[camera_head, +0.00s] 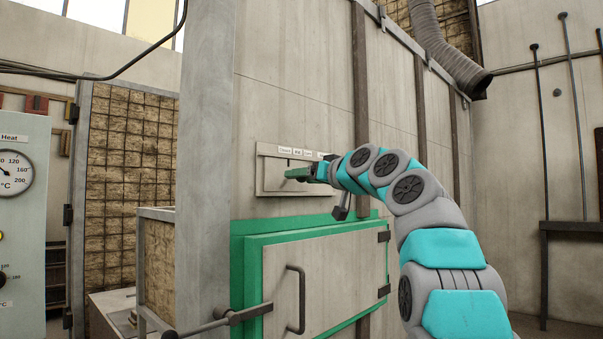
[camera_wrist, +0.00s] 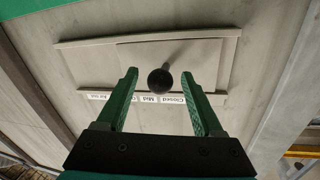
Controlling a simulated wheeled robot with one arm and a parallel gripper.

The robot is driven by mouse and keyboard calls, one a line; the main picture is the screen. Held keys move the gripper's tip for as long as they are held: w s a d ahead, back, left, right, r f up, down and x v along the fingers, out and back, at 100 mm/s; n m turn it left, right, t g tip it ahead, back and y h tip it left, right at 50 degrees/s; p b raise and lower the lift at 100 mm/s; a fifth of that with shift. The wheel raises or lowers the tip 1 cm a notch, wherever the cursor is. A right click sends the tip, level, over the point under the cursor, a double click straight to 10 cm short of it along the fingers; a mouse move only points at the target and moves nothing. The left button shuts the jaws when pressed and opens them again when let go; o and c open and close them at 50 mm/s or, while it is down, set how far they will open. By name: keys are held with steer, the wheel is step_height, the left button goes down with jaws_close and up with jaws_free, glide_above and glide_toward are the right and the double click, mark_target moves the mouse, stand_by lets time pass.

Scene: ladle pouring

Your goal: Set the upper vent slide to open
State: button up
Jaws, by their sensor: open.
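The upper vent slide is a flat plate (camera_wrist: 140,58) in a pale metal frame on the grey wall; the frame (camera_head: 262,170) also shows in the head view. A black round knob (camera_wrist: 160,82) stands out from the plate on a short stem. My gripper (camera_wrist: 160,73) is open, with one green finger on each side of the knob and gaps between. The label strip (camera_wrist: 165,99) appears upside down in the wrist view, with "Closed" and "Mid" readable; the stem's foot lies near the "Closed" side. In the head view my gripper (camera_head: 298,174) covers part of the slide and hides the knob.
A green-framed door (camera_head: 330,275) with a bar handle (camera_head: 298,300) and a latch rod (camera_head: 235,316) sits below the vent. A dial panel (camera_head: 20,225) stands at far left. A vertical strut (camera_head: 360,80) runs up the wall right of the vent.

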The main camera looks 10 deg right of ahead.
steer(key=shift+w+a, duration=0.25)
steer(key=shift+w, duration=0.25)
steer(key=shift+c, duration=0.4)
jaws_close()
stand_by(0.7)
